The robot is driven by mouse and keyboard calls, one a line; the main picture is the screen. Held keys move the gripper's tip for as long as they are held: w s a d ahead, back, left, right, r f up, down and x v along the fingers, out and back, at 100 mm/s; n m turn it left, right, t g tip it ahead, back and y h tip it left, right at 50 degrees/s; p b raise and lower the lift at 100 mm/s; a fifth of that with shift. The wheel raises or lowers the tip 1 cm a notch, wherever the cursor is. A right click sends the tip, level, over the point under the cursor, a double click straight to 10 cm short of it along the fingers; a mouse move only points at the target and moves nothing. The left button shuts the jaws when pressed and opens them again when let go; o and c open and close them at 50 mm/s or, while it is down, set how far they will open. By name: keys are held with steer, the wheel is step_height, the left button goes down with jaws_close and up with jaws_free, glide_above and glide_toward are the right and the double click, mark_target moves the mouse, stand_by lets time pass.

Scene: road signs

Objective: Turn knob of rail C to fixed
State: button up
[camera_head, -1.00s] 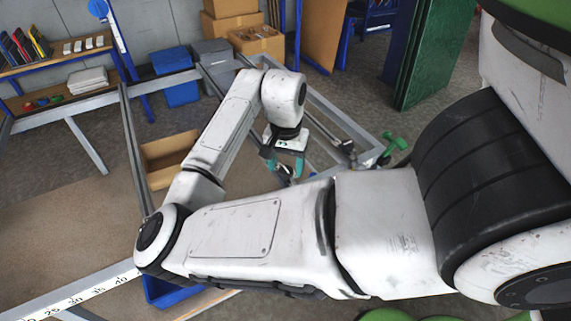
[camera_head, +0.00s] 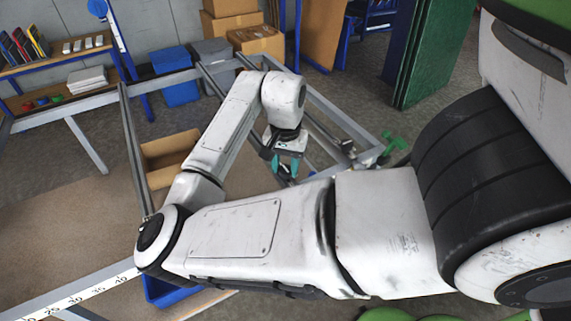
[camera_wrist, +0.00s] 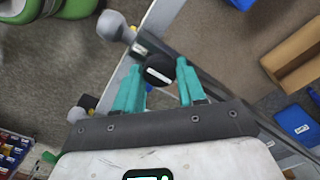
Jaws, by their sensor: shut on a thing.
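A round black knob (camera_wrist: 158,70) with a white mark on its face sits on a dark rail (camera_wrist: 200,75) in the wrist view. The mark lies roughly across the picture. My gripper (camera_wrist: 160,78) has teal fingers on both sides of the knob and is shut on it. In the head view my gripper (camera_head: 287,168) points down at the frame, below my wrist; the knob there is hidden behind the fingers and arm. I cannot read a rail letter or knob labels.
A grey metal frame (camera_head: 340,118) surrounds the work area. A grey ball-shaped handle (camera_wrist: 111,25) is near the fingers. A cardboard box (camera_head: 165,155) and a blue bin (camera_head: 177,88) stand to the left. A green clamp-like part (camera_head: 393,145) is at the frame's right corner.

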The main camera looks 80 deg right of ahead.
steer(key=shift+m, duration=0.5)
steer(key=m, duration=0.3)
steer(key=shift+m, duration=0.4)
steer(key=m+b, duration=0.1)
steer(key=m, duration=0.3)
steer(key=shift+b, duration=0.3)
steer(key=m+b, duration=0.1)
steer(key=m, duration=0.4)
steer(key=shift+f, duration=0.1)
steer(key=shift+m+b, duration=0.85)
steer(key=shift+m, duration=1.15)
steer(key=o, duration=1.1)
steer(key=shift+c, duration=0.2)
steer(key=shift+r, duration=0.2)
